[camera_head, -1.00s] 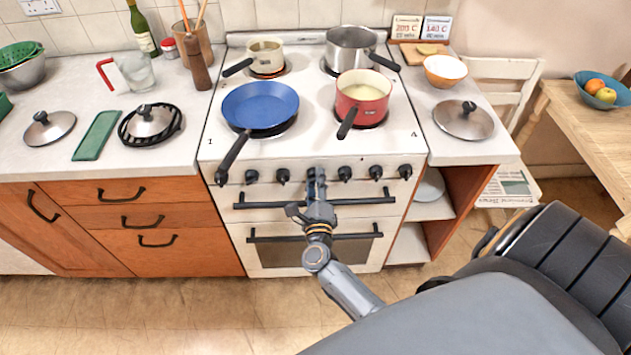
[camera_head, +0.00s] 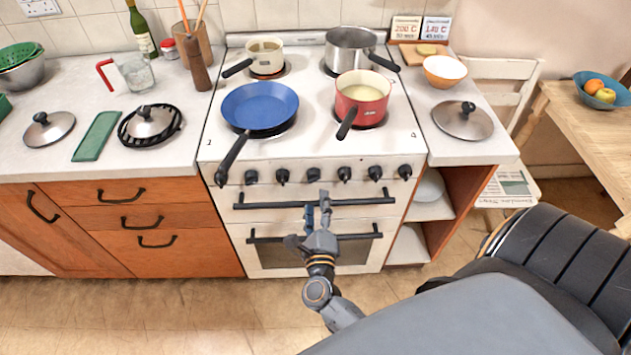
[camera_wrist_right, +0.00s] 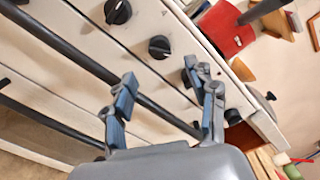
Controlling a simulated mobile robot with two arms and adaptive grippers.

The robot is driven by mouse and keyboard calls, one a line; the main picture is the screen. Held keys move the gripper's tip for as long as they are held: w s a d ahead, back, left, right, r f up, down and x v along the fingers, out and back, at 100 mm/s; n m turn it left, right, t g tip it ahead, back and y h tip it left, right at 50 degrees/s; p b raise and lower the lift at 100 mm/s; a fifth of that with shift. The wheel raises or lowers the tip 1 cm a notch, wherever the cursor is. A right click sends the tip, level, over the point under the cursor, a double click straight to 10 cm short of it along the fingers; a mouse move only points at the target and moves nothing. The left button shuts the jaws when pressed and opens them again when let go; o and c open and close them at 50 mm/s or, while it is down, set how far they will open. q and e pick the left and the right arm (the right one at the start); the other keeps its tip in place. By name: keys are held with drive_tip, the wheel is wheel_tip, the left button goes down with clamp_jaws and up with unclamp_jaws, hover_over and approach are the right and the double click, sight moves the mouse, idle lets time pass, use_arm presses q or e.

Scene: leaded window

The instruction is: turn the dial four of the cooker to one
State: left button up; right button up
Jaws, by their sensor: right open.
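The white cooker (camera_head: 300,155) has a row of several black dials along its front edge. The fourth dial from the left (camera_head: 344,173) sits right of the middle; its number is not legible. The third dial (camera_head: 313,174) is beside it. In the right wrist view, black dials with pale pointer marks show, one (camera_wrist_right: 118,11) at the top and another (camera_wrist_right: 159,47) between my fingers; one is partly behind a finger. My right gripper (camera_head: 317,205) is open and empty in front of the upper oven handle, below the dials. It also shows in the right wrist view (camera_wrist_right: 165,82). My left gripper is out of view.
The upper oven handle (camera_head: 360,201) and lower oven handle (camera_head: 265,238) stick out near my right gripper. A blue pan (camera_head: 260,105) has its handle overhanging the dial row at left. A red saucepan (camera_head: 362,97) and two more pots stand on the hob.

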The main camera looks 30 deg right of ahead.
drive_tip(key=shift+v, duration=2.3)
